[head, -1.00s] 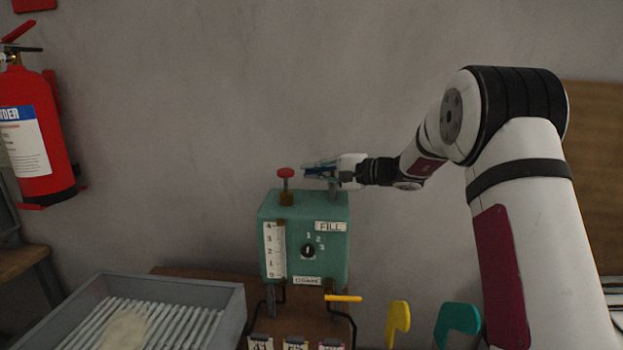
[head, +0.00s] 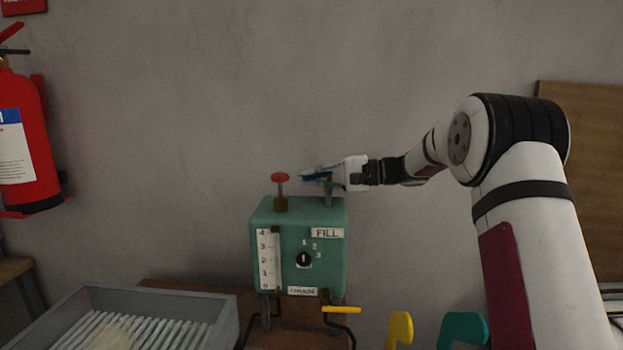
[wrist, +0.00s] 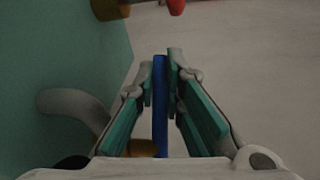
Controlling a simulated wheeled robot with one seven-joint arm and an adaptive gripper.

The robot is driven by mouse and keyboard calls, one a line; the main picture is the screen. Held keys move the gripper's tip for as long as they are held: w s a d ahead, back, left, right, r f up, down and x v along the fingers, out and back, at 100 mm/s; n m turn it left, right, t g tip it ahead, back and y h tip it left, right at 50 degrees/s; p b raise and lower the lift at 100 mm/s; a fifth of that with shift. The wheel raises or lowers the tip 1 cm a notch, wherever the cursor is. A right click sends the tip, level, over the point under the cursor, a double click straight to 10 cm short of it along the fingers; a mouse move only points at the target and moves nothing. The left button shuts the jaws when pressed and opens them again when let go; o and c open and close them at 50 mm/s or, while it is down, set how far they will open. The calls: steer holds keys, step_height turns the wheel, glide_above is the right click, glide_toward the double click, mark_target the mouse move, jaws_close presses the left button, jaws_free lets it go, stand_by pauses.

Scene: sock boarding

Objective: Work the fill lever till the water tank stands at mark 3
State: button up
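The green water tank (head: 322,225) stands on a brown surface, with a FILL label (head: 327,233) and a white scale (head: 264,262) marked 0 to 4. The water level on the scale is too small to read. My gripper (head: 312,177) is above the tank's top right, by a grey post (head: 328,199). A blue bar, probably the fill lever's handle, shows between its fingers (head: 318,181). The tank's green side (wrist: 80,60) fills the left there.
A red knob (head: 280,178) stands on the tank's top left. A black dial (head: 303,259) sits on its front, and a yellow-handled crank (head: 341,309) below. A grey ribbed tray (head: 160,302) is front left. Yellow (head: 400,330) and teal (head: 463,328) hooked shapes stand front right.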

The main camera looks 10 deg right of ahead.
steer(key=o, duration=0.4)
steer(key=shift+f, duration=0.1)
